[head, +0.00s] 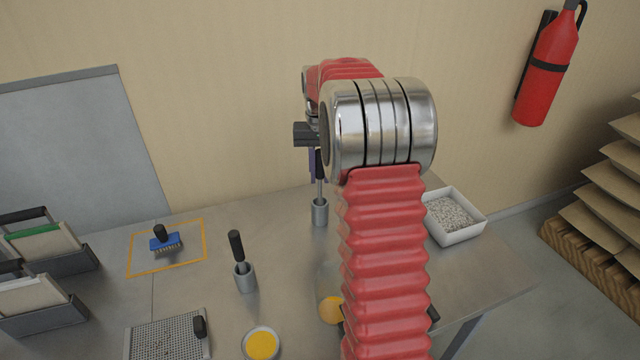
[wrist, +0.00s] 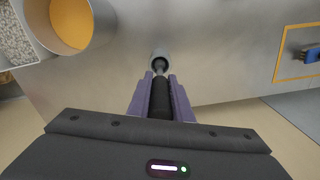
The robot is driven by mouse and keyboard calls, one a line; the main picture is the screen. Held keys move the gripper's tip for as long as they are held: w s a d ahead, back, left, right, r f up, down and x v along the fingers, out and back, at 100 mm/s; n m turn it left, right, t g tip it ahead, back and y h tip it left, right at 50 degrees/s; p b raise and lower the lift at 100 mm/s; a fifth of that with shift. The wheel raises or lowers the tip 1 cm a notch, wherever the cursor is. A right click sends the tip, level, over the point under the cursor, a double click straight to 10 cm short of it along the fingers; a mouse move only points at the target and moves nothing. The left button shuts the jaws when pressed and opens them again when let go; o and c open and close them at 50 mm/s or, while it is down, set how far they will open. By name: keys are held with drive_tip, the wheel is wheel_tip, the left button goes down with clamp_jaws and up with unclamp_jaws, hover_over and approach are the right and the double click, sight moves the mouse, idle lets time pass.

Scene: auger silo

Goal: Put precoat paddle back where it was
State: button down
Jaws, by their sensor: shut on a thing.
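My gripper (head: 317,168) shows in part behind my arm in the head view. In the wrist view my gripper (wrist: 160,88) has its purple fingers shut on the black handle of a tool, which appears to be the precoat paddle (wrist: 160,104). In the head view the held paddle (head: 320,188) stands upright, its thin shaft running down into a grey cup (head: 320,213) at the back of the table. The cup also shows in the wrist view (wrist: 160,54), just beyond the fingertips. The paddle's lower end is hidden in the cup.
Another black-handled tool (head: 236,247) stands in a second cup (head: 245,280). A blue brush (head: 166,243) lies inside an orange outline. A white tray of granules (head: 453,218) is at right. A yellow-filled dish (head: 262,343) and a perforated plate (head: 165,337) are in front.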

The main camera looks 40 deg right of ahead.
sight(320, 177)
drive_tip(key=shift+f, duration=1.95)
drive_tip(key=c, duration=1.6)
unclamp_jaws()
wheel_tip(320, 177, up, 12)
